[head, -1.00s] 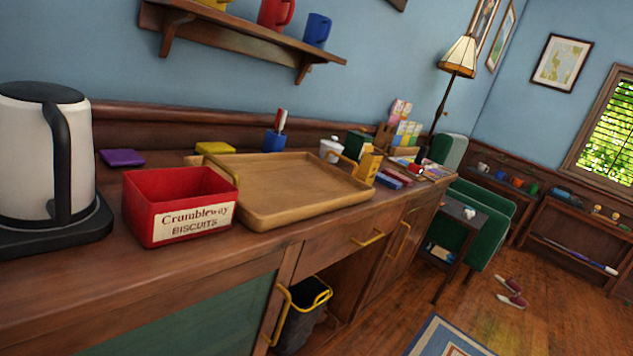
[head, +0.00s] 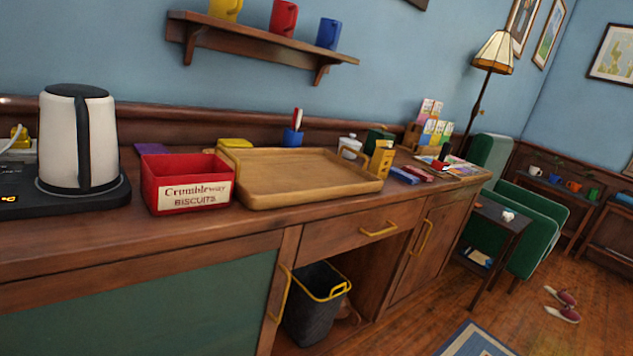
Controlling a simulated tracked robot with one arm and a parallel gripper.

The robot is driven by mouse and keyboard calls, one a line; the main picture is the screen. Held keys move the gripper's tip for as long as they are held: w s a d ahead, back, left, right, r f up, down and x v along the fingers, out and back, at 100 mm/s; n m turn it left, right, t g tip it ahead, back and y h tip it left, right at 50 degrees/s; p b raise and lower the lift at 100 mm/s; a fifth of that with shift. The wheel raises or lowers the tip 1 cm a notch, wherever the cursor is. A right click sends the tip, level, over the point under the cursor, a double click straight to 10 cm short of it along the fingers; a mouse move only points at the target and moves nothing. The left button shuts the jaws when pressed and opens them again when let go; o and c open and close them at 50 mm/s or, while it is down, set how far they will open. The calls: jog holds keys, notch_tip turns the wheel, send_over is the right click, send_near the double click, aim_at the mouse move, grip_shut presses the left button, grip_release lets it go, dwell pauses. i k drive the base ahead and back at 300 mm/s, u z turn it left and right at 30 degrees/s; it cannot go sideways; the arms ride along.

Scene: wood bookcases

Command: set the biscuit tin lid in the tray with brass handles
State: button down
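The wooden tray with brass handles (head: 300,193) lies flat on the counter and looks empty. Its yellow handles show at its left and right ends. The open red biscuit tin (head: 188,183), labelled Crumbleway Biscuits, stands just left of the tray with no lid on it. I cannot pick out the tin's lid in this view. My gripper is not in view, so I cannot see whether it holds anything.
A kettle (head: 78,140) stands left of the tin. A purple item (head: 150,150), a yellow item (head: 235,143) and a blue pot (head: 293,137) are behind. Books (head: 405,175) lie right of the tray. Below is a bin (head: 312,305). The front counter strip is clear.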

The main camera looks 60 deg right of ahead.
aim_at(334, 177)
jog(key=u, duration=1.05)
jog(key=i, duration=0.15)
jog(key=z, duration=3.3)
jog(key=i, duration=2.45)
jog(key=u, duration=1.75)
jog(key=i, duration=0.1)
jog(key=u, duration=0.7)
